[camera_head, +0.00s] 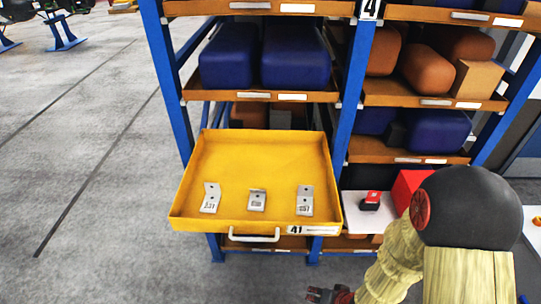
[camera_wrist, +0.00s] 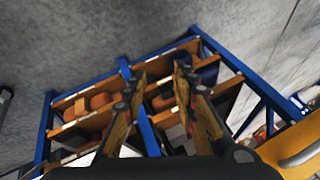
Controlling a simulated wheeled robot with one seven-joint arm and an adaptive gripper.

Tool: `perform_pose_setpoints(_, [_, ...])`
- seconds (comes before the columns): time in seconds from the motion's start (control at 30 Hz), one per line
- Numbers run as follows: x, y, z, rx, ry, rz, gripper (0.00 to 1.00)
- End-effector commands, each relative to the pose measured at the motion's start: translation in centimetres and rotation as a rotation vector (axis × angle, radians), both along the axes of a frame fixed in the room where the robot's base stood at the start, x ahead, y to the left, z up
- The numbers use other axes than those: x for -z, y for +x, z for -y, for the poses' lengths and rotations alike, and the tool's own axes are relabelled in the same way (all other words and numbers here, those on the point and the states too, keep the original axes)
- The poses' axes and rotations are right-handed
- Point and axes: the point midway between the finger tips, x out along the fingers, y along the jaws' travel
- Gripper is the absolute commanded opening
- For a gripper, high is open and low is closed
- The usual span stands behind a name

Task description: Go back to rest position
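My gripper (camera_head: 328,295) hangs low at the bottom edge of the head view, below and to the right of the yellow drawer (camera_head: 265,150). In the wrist view my gripper (camera_wrist: 161,75) has its two fingers apart with nothing between them. The drawer is pulled out of the rack, labelled 41. Three grey metal brackets lie apart in it: a left one (camera_head: 210,198), a middle one (camera_head: 257,200) and a right one (camera_head: 305,201). The drawer's corner also shows at the right of the wrist view (camera_wrist: 290,150).
A blue-framed rack (camera_head: 352,90) holds blue and brown bins on its shelves. A white surface (camera_head: 360,222) right of the drawer carries a small red-and-black object (camera_head: 371,200) and a red box (camera_head: 408,187), partly behind my arm.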

Motion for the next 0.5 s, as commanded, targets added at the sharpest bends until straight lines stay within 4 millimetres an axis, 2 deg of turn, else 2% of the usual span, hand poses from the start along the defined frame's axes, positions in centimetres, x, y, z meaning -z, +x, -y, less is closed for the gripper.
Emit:
perform_pose_setpoints(0.1, [-1.2, 0.0, 3.8, -0.055, -0.176, -0.07, 0.28])
perform_pose_setpoints(0.23, [-3.9, -0.6, 7.0, -0.108, -0.32, -0.164, 0.28])
perform_pose_setpoints(0.37, [-8.2, -1.7, 8.8, -0.153, -0.405, -0.253, 0.28])
perform_pose_setpoints(0.5, [-13.9, -3.4, 8.8, -0.196, -0.429, -0.313, 0.28])
